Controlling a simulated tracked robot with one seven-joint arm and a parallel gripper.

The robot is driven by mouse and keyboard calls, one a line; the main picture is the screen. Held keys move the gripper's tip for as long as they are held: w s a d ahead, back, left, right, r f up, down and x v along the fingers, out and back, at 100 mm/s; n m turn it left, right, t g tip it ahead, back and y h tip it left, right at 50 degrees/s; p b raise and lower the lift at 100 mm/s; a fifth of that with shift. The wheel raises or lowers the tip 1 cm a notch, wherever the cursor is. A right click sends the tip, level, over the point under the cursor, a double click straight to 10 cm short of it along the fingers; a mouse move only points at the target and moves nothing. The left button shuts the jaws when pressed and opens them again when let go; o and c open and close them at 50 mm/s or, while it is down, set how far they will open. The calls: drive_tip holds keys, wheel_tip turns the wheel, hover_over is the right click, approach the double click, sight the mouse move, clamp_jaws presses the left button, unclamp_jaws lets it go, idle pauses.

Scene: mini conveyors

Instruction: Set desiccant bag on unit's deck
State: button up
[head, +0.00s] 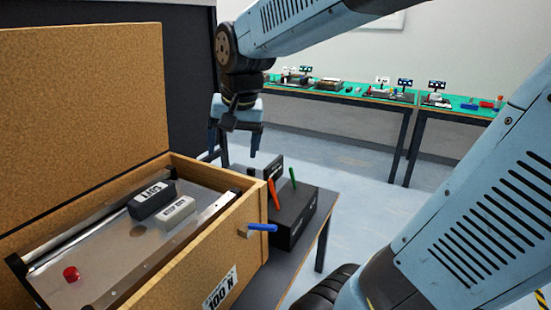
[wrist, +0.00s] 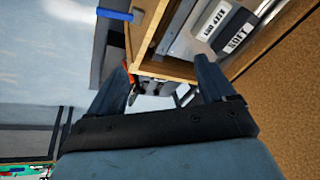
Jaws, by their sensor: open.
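The unit is a low conveyor with a grey deck (head: 105,262) and dark side rails, lying inside an open wooden crate. On the deck lie a dark labelled block (head: 152,199) and, touching or close beside it, a light grey labelled packet (head: 175,213). The packet may be the desiccant bag; its print is too small to read. Both also show in the wrist view, the packet (wrist: 212,20) and the dark block (wrist: 238,38). My gripper (head: 233,153) is open and empty, pointing down above and beyond the crate's far right corner. It also shows in the wrist view (wrist: 163,70).
A red knob (head: 71,273) sits on the deck. A black holder (head: 290,220) with orange and green handles stands right of the crate. Green benches (head: 345,92) are far behind.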

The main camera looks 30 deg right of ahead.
drive_tip(key=s+d+n+t, duration=0.2)
drive_tip(key=s+d+n, duration=0.2)
drive_tip(key=s, duration=0.6)
drive_tip(key=shift+s+d+h, duration=0.15)
drive_tip(key=shift+d+h, duration=0.25)
drive_tip(key=shift+d, duration=0.05)
drive_tip(key=shift+s, duration=0.1)
idle(0.4)
